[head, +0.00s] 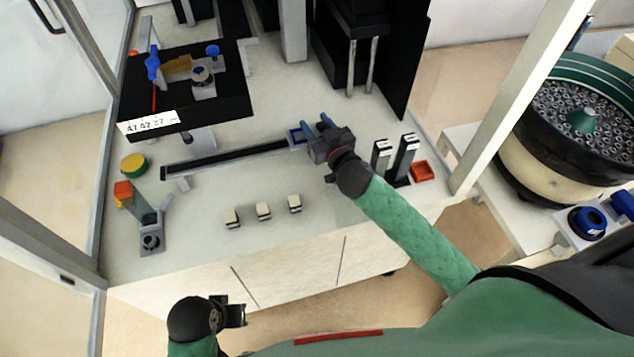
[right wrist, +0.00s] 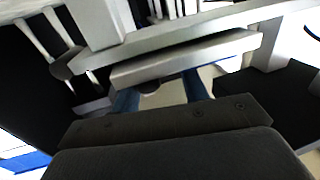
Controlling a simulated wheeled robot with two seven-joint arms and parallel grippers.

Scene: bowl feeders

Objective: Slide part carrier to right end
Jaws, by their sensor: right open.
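The part carrier (head: 297,138), a small blue and grey piece, sits at the right end of the long dark rail (head: 225,160) in the head view. My right gripper (head: 317,128) is open right beside it, with its blue fingertips at the carrier's right side. Whether they touch it is hard to tell. In the right wrist view, the two blue fingers (right wrist: 160,92) stand apart, and a light grey bar (right wrist: 187,58) crosses in front of their tips. My left gripper (head: 235,312) is off the table's front edge, away from the rail; its jaw opening is unclear.
Two dark upright blocks (head: 392,158) and an orange-red tray (head: 422,171) stand right of my right gripper. Three small pale blocks (head: 263,211) lie in front of the rail. A black raised platform (head: 185,88) stands at the back left. A yellow-topped button (head: 133,163) is at the left.

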